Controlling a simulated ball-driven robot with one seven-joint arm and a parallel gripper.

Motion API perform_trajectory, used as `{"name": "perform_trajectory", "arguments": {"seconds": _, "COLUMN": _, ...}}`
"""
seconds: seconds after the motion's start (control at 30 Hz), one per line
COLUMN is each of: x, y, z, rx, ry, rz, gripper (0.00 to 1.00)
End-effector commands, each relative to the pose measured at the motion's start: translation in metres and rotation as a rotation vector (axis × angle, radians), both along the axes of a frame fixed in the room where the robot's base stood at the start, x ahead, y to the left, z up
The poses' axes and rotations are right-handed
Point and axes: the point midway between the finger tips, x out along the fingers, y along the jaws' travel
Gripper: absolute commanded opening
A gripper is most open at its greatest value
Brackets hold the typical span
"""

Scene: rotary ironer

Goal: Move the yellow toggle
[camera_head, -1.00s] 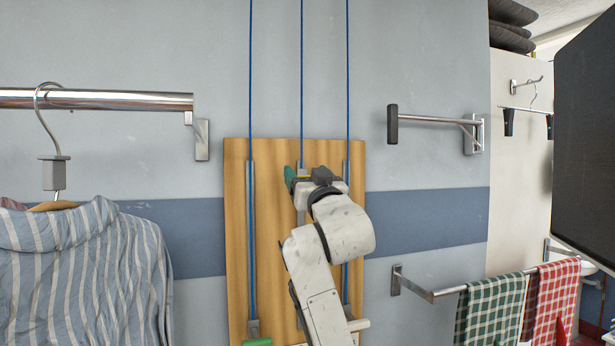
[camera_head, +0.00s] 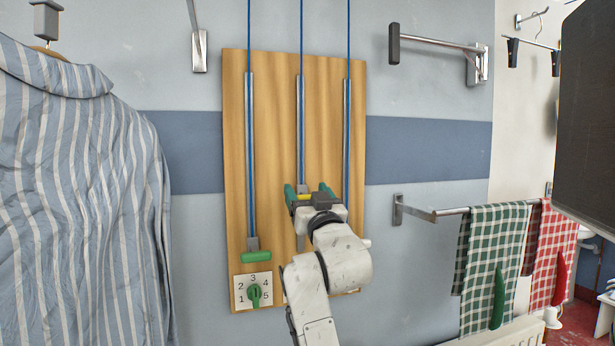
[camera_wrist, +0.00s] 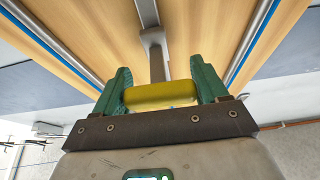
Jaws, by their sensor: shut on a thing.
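The yellow toggle (camera_wrist: 160,95) is a short yellow bar between the green fingers of my gripper (camera_wrist: 162,90) in the wrist view. The fingers are shut on its two ends. A grey metal stem (camera_wrist: 155,45) joins it to the middle rail of the wooden board. In the head view my gripper (camera_head: 308,192) is at the middle rail (camera_head: 300,110), around the board's mid-height. Only a sliver of the yellow toggle (camera_head: 304,197) shows there; the gripper hides the rest.
A green toggle (camera_head: 256,257) hangs at the left rail's bottom, above a numbered dial (camera_head: 253,291). A pale toggle end (camera_head: 366,243) shows right of my arm. A striped shirt (camera_head: 80,200) hangs left; checked towels (camera_head: 490,250) hang right. A dark panel (camera_head: 590,110) fills the right edge.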

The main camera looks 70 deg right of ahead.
Motion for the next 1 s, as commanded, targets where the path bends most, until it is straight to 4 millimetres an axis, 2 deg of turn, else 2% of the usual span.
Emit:
{"name": "perform_trajectory", "arguments": {"seconds": 0.03, "x": 0.001, "y": -0.001, "z": -0.031, "rx": 0.008, "ry": 0.007, "rz": 0.000, "gripper": 0.18}}
{"name": "perform_trajectory", "arguments": {"seconds": 0.1, "x": 0.001, "y": 0.000, "z": -0.051, "rx": 0.008, "ry": 0.007, "rz": 0.001, "gripper": 0.18}}
{"name": "perform_trajectory", "arguments": {"seconds": 0.23, "x": 0.001, "y": 0.000, "z": -0.080, "rx": 0.007, "ry": 0.007, "rz": 0.001, "gripper": 0.18}}
{"name": "perform_trajectory", "arguments": {"seconds": 0.4, "x": 0.001, "y": -0.001, "z": -0.106, "rx": 0.006, "ry": 0.007, "rz": 0.000, "gripper": 0.18}}
{"name": "perform_trajectory", "arguments": {"seconds": 0.6, "x": 0.001, "y": -0.001, "z": -0.118, "rx": 0.005, "ry": 0.005, "rz": 0.000, "gripper": 0.18}}
{"name": "perform_trajectory", "arguments": {"seconds": 1.0, "x": 0.000, "y": -0.001, "z": -0.122, "rx": 0.009, "ry": 0.008, "rz": -0.001, "gripper": 0.18}}
